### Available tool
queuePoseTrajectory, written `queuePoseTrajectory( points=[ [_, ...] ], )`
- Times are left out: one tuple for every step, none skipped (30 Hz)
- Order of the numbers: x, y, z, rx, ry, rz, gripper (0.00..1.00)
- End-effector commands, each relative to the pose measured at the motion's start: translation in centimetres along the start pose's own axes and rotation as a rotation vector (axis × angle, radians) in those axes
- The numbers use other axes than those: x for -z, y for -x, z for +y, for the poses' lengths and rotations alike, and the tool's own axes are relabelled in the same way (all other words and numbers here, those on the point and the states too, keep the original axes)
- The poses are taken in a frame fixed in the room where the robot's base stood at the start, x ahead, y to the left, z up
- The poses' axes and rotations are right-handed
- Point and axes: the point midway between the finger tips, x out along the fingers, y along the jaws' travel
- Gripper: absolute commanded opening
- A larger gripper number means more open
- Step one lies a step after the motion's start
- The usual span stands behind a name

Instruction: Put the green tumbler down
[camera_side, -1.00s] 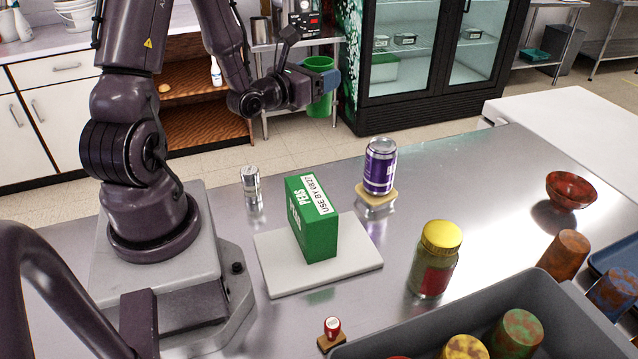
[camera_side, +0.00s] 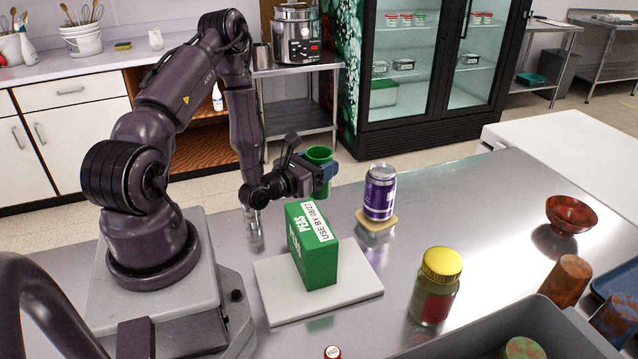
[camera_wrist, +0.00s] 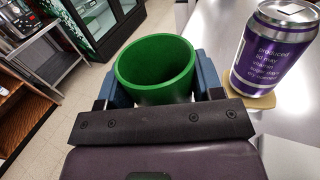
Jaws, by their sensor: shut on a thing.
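The green tumbler (camera_side: 321,154) is in my gripper (camera_side: 322,171), near the back edge of the counter (camera_side: 455,190) in the side view. In the wrist view the tumbler (camera_wrist: 155,66) stands between my two blue fingers (camera_wrist: 155,88), with its open mouth showing and its inside looking empty. My gripper is shut on it. It looks close to upright.
A purple can (camera_side: 380,192) on a coaster (camera_side: 376,221) stands just right of the tumbler. A green peas box (camera_side: 312,250) stands on a white board (camera_side: 350,290) in front. A shiny metal shaker (camera_side: 252,222) is at left. A yellow-lidded jar (camera_side: 436,285) and red bowl (camera_side: 572,214) are rightward.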

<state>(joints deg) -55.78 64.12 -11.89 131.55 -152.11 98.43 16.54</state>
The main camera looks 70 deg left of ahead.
Motion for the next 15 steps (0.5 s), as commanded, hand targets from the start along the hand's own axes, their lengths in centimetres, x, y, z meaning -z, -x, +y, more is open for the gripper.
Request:
queuePoseTrajectory(
  points=[
    [0.3,0.0,0.0,0.0,0.0,0.0,0.36],
    [0.6,0.0,0.0,0.0,0.0,0.001,0.36],
    [0.9,0.0,0.0,0.0,0.0,0.001,0.36],
    [1.3,0.0,0.0,0.0,0.0,0.001,0.36],
    [1.8,0.0,0.0,0.0,0.001,0.001,0.36],
    [2.4,0.1,0.0,0.0,0.001,0.003,0.36],
    [2.9,0.0,0.0,-0.001,0.001,0.002,0.36],
    [3.3,0.0,0.0,-0.001,0.001,0.002,0.36],
    [3.8,0.0,0.0,-0.001,0.001,0.001,0.36],
    [4.1,0.0,0.0,-0.001,0.001,0.001,0.36],
    [4.3,0.0,0.0,0.0,0.0,0.0,0.36],
    [4.5,0.0,0.0,0.0,0.0,-0.001,0.36],
    [4.5,0.0,0.0,0.0,0.0,-0.001,0.36],
    [4.5,0.0,0.0,0.0,-0.001,-0.001,0.36],
    [4.5,0.0,0.0,0.0,-0.001,-0.002,0.36]
  ],
)
